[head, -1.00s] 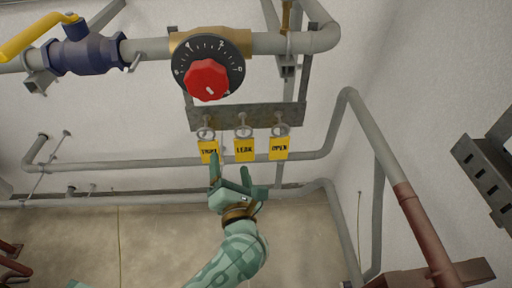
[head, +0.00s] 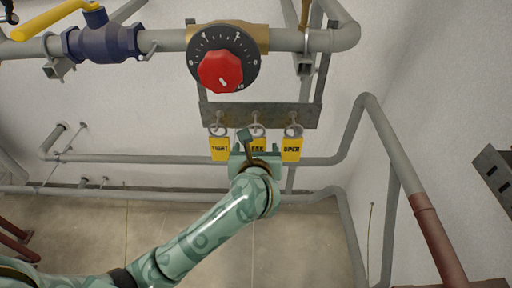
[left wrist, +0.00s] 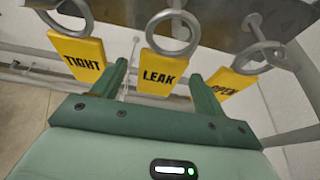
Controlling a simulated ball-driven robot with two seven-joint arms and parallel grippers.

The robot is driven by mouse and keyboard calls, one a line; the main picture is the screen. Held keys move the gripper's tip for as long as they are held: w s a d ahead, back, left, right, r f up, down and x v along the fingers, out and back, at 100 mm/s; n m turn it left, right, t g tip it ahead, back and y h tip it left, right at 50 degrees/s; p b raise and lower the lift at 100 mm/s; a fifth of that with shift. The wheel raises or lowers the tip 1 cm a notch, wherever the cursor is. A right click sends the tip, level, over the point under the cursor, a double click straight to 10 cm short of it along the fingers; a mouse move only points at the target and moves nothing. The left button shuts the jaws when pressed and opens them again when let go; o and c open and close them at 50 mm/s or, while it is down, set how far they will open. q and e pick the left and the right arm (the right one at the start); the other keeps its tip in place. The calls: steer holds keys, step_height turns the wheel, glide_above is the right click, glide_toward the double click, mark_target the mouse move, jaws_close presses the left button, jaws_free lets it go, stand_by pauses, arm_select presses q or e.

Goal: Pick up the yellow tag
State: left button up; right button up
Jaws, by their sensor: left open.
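Three yellow tags hang by grey rings from a metal bracket, lettered TIGHT (head: 220,154), LEAK (head: 260,144) and OPEN (head: 291,154). My left gripper (head: 254,142) is open in front of the LEAK tag and hides part of it in the head view. In the left wrist view the LEAK tag (left wrist: 160,73) shows between the two fingers (left wrist: 160,88), with no finger seen closed on it. The TIGHT tag (left wrist: 78,58) is to the left of the left finger, and the OPEN tag (left wrist: 228,86) is partly behind the right finger. My right gripper is not in view.
The bracket (head: 262,114) holds the rings below a red knob (head: 221,72) on a black dial. A blue valve (head: 103,44) with a yellow handle is at upper left. Grey pipes (head: 340,160) run behind and right of the tags. The space below the tags is clear except for my arm.

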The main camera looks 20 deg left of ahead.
mark_target(256, 145)
arm_select(q)
steer(key=x, duration=0.4)
steer(key=shift+w+a, duration=0.15)
steer(key=shift+w, duration=0.15)
steer(key=shift+s+r, duration=0.1)
steer(key=shift+r, duration=0.05)
steer(key=c, duration=1)
steer(key=shift+c, duration=0.2)
steer(key=shift+r, duration=0.15)
